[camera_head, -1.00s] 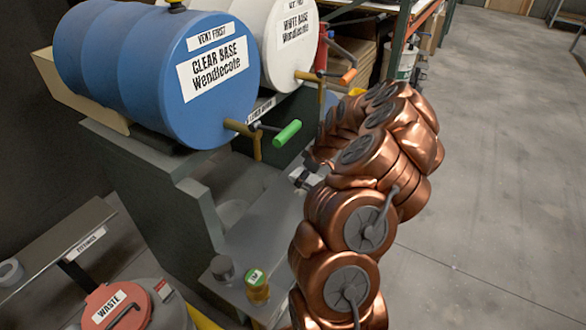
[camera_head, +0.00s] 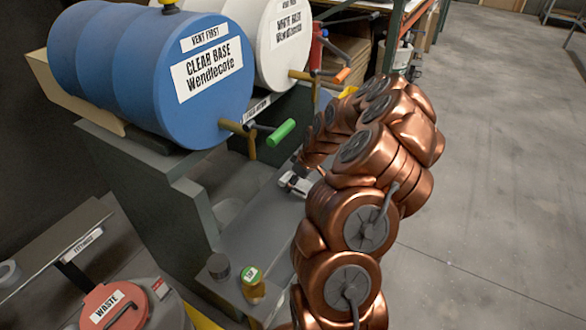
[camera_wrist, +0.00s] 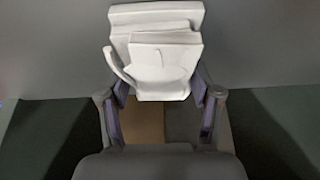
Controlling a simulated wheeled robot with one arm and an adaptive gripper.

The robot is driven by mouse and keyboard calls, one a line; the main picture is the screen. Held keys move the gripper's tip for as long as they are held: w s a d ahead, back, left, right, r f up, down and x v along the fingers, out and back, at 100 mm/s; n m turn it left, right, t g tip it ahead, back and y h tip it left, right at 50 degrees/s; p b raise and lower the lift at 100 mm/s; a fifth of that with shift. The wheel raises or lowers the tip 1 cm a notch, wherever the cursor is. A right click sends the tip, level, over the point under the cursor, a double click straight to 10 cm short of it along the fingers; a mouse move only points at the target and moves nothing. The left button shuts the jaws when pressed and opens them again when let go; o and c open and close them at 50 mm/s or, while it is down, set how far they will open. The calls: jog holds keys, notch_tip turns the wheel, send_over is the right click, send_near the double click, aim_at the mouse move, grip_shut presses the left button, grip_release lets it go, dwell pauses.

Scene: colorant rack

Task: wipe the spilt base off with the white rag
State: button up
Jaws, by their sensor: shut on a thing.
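My gripper (camera_wrist: 160,88) is shut on the white rag (camera_wrist: 165,50), a folded, layered pad that sticks out ahead of the fingers in the wrist view. In the head view the gripper (camera_head: 296,183) is small and partly hidden by my copper arm, low over the grey bench shelf (camera_head: 255,225) in front of the drums. I cannot tell whether the rag touches a surface. The blue clear base drum (camera_head: 150,75) lies on its side, with a tap and green handle (camera_head: 281,132) above and left of the gripper. I cannot make out the spilt base.
A white base drum (camera_head: 275,45) lies behind the blue one. A red-lidded waste bin (camera_head: 115,305) is at lower left. The floor at right is clear.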

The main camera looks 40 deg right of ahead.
jog(key=shift+s+a, duration=0.25)
jog(key=shift+a, duration=0.5)
jog(key=shift+s+a, duration=0.25)
jog(key=shift+a, duration=0.5)
notch_tip(320, 180, up, 3)
jog(key=shift+f, duration=0.1)
jog(key=shift+r+p, duration=0.45)
jog(key=shift+r, duration=2.3)
